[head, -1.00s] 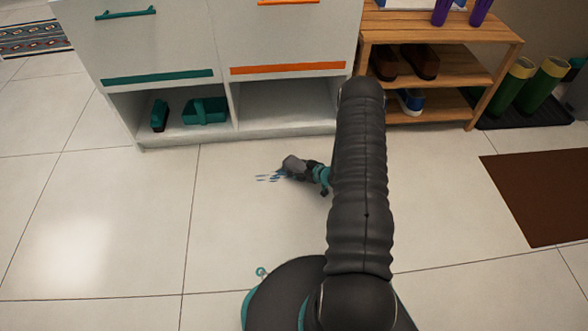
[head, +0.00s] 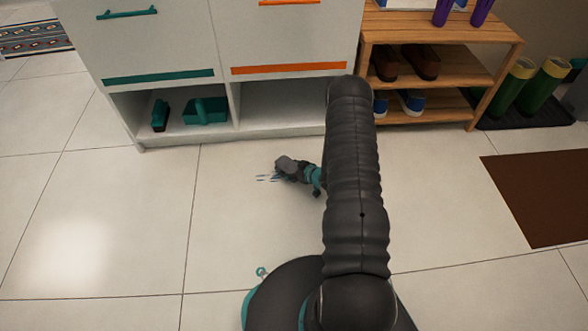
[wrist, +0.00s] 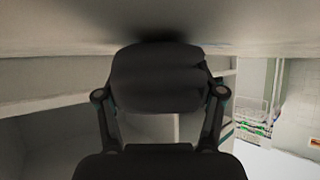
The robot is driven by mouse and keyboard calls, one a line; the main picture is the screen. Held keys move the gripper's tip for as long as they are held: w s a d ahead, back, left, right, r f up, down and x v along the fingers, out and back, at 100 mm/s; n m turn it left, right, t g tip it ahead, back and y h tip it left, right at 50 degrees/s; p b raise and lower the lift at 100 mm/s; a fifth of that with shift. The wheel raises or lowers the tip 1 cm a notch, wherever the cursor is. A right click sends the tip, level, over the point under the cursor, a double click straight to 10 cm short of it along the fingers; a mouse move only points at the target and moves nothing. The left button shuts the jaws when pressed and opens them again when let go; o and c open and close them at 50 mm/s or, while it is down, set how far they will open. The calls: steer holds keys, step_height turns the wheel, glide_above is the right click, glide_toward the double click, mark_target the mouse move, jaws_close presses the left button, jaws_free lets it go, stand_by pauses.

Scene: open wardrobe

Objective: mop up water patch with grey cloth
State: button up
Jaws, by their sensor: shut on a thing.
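My gripper (head: 293,169) is low at the tiled floor in front of the white cabinet, shut on the grey cloth (head: 285,162). In the wrist view the cloth (wrist: 157,80) is a dark grey bundle between the two fingers, close against the floor surface. The water patch (head: 267,177) shows as thin bluish streaks on the floor at the left of the cloth. Any water under the cloth and gripper is hidden.
The white cabinet (head: 285,127) stands just behind, with a teal dustpan (head: 205,112) and brush (head: 160,115) in its lower left bay. A wooden shoe rack (head: 455,77) is at the right. A brown mat (head: 540,197) lies at far right. Floor at left is clear.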

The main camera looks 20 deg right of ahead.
mark_target(256, 177)
steer(key=shift+w+a+f, duration=0.1)
steer(key=shift+w+a, duration=0.3)
steer(key=shift+a, duration=0.9)
steer(key=shift+w+a+f, duration=0.1)
steer(key=shift+w+a, duration=0.25)
steer(key=shift+a, duration=1)
steer(key=shift+w+a+f, duration=0.1)
steer(key=shift+w+a, duration=0.3)
steer(key=shift+a, duration=0.9)
steer(key=shift+w+a+r, duration=0.1)
steer(key=shift+w+a, duration=0.25)
steer(key=shift+a, duration=0.6)
steer(key=shift+w+a+r, duration=0.1)
steer(key=shift+w+a, duration=0.25)
steer(key=shift+a, duration=0.6)
steer(key=shift+w+a+r, duration=0.1)
steer(key=shift+w+a, duration=0.25)
steer(key=shift+a, duration=0.6)
steer(key=shift+d+r, duration=0.1)
steer(key=shift+r+p, duration=1.65)
steer(key=shift+r, duration=1.35)
steer(key=shift+r+p, duration=0.55)
steer(key=shift+r, duration=0.9)
